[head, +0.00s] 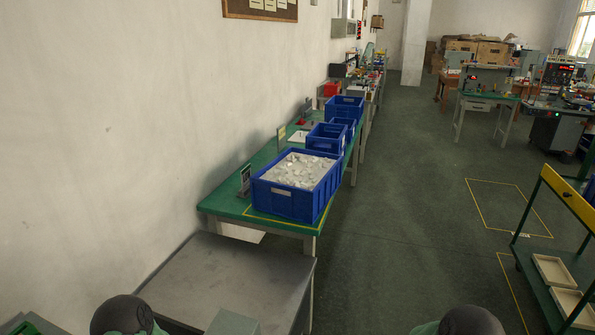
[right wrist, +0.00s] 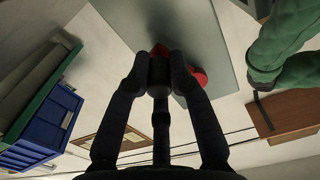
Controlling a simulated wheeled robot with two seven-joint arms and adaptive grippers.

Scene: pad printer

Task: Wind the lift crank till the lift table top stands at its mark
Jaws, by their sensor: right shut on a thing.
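In the right wrist view, my right gripper (right wrist: 160,72) is shut on a short dark cylinder, the handle of the lift crank (right wrist: 159,68). Red parts (right wrist: 197,80) show just behind the fingers, next to a flat grey-green panel (right wrist: 195,32). The fingers hide most of the crank. In the head view, a flat dark grey top (head: 225,275) lies low in the picture, in front of the green bench; it may be the lift table top. I cannot make out its mark. Neither gripper shows in the head view, and my left gripper is not seen.
A green bench (head: 222,200) runs along the left wall with blue bins; the nearest bin (head: 288,203) holds pale pieces. A yellow-and-green rack (head: 570,195) with trays stands at the right. The floor (head: 420,220) between is clear.

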